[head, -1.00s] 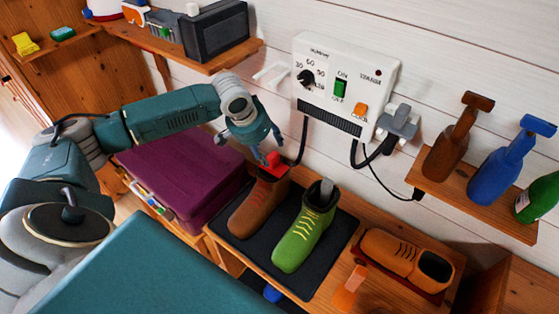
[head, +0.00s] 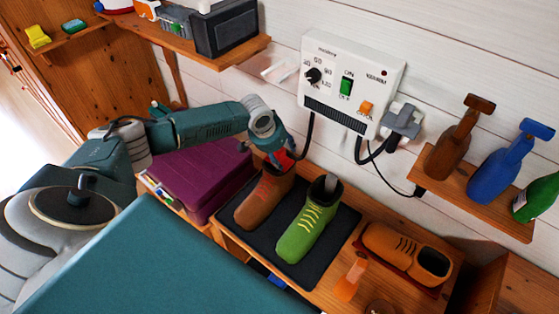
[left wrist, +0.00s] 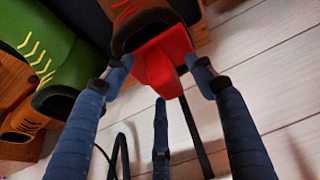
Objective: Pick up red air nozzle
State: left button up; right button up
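The red air nozzle (head: 283,160) sits in the top of the brown boot (head: 262,200). In the left wrist view the nozzle (left wrist: 162,60) shows as a red block with a raised fin in the boot's opening. My left gripper (head: 280,152) is right over it. In the left wrist view its blue fingers (left wrist: 163,75) stand open, one on each side of the nozzle and a third below. The side fingertips are close to the nozzle's edges; I cannot tell whether they touch it. My right gripper is not in view.
A green boot (head: 308,222) stands beside the brown boot on a dark mat (head: 340,237). The white control box (head: 350,80) is on the wall behind, with hanging cables. A purple case (head: 195,180) lies left of the boots. An orange shoe (head: 400,250) is to the right.

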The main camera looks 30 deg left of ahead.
pick_arm(q)
jog(key=shift+r, duration=0.15)
grip_shut()
